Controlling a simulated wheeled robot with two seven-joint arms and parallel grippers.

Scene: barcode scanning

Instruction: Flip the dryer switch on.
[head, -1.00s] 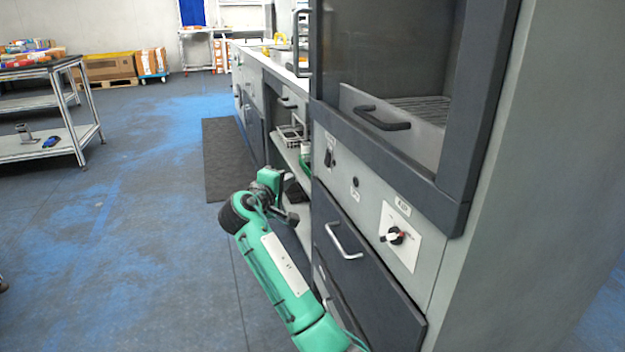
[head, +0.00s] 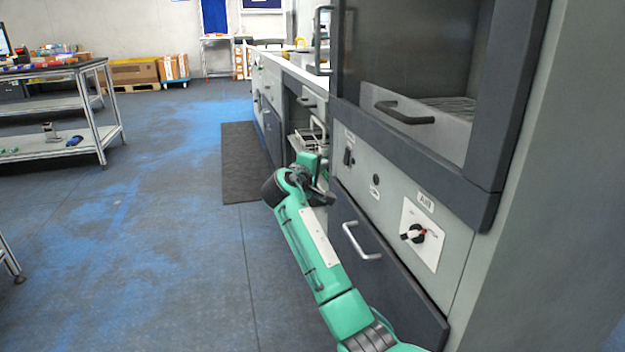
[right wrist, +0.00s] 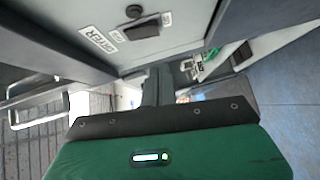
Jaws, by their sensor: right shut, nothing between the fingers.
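The dryer switch, a black rocker (head: 349,157), is on the dryer's light grey panel (head: 388,200) under a small label. My right gripper (head: 326,198) is shut and empty, left of and below the switch in the head view, apart from it. In the right wrist view, the dark gripper finger (right wrist: 157,86) reaches up toward the panel. A "DRYER" label (right wrist: 99,40) and a dark control (right wrist: 134,11) show there; I cannot tell whether that control is the switch. The switch's on/off position is too small to read. My left gripper is not in view.
A rotary knob (head: 416,234) and a small button (head: 376,180) share the panel. A drawer handle (head: 361,242) sticks out below, and the dryer door handle (head: 404,113) above. Blue-grey floor (head: 150,230) is free to the left, with a shelf cart (head: 75,145) beyond.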

